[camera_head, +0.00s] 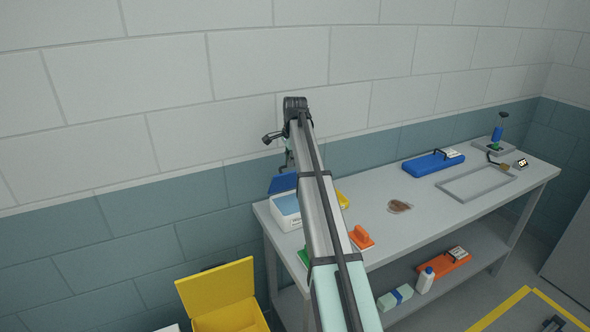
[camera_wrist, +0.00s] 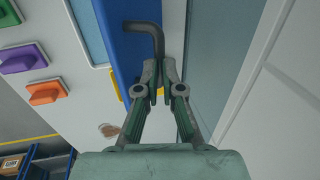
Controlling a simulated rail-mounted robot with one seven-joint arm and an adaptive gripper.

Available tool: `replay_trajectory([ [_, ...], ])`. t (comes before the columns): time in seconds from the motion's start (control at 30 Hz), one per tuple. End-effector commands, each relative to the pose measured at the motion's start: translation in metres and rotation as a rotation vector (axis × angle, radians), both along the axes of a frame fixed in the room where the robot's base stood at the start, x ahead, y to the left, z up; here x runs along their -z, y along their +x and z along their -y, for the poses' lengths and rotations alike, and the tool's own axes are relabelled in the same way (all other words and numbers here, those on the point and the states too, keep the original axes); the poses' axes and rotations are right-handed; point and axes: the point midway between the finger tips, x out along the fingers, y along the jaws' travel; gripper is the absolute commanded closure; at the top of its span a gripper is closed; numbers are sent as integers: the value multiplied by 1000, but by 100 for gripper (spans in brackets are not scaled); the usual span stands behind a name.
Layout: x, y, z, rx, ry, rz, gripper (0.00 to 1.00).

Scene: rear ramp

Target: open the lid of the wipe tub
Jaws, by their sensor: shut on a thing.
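The wipe tub (camera_head: 289,221) is a white box at the left end of the grey bench, beside my arm. Its blue lid (camera_head: 282,184) stands raised at the wall side, with a pale blue surface showing below it. In the wrist view the blue lid (camera_wrist: 122,42) lies left of my fingertips, next to the tub's pale blue area (camera_wrist: 88,30). My gripper (camera_wrist: 160,93) is shut on a dark bent rod (camera_wrist: 157,42), whose hooked end crosses over the lid. Whether the rod touches the lid I cannot tell. My arm hides much of the gripper in the head view.
The bench (camera_head: 395,238) holds an orange block (camera_head: 361,238), a brown patch (camera_head: 399,206), a blue tray (camera_head: 432,163) and a grey tray (camera_head: 475,184). A yellow open bin (camera_head: 228,310) stands below left. The tiled wall (camera_head: 240,185) is close behind the tub.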

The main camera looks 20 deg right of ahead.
Motion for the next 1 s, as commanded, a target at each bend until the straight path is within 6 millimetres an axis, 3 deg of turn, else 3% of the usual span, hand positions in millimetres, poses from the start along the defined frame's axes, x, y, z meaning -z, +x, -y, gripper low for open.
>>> replay_trajectory([
  [0.03,12,11,-1,-3,4,-10,100],
  [0.27,13,38,-3,-4,5,-17,100],
  [0.37,13,30,-4,-3,5,-20,66],
  [0.4,13,30,-4,-3,5,-21,63],
  [1.0,0,31,-2,-2,2,-11,63],
])
